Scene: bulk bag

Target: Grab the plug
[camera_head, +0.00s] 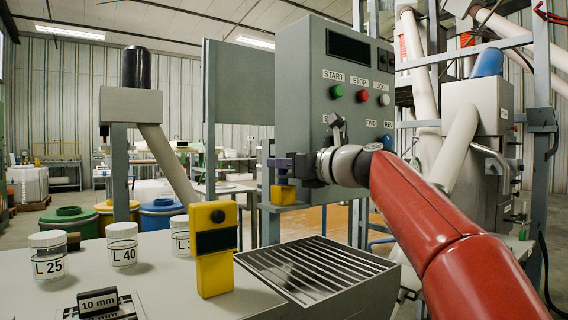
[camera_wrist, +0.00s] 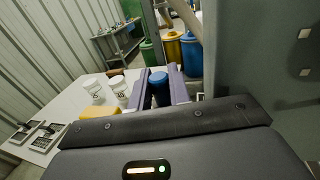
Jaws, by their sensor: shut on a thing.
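The plug shows in the wrist view as a dark blue, rounded piece (camera_wrist: 160,88) between the two purple-grey fingers of my gripper (camera_wrist: 160,74). My gripper is shut on it. In the head view my gripper (camera_head: 281,163) is seen from the side, in front of the grey control cabinet. The plug is mostly hidden there by the fingers; a small dark blue part (camera_head: 283,180) shows just below them. Directly under it is a yellow block (camera_head: 283,196) on a grey ledge. I cannot tell whether the plug touches the block.
The control cabinet (camera_head: 345,107) with buttons stands close beside my gripper. Coloured bins (camera_head: 162,218) stand behind.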

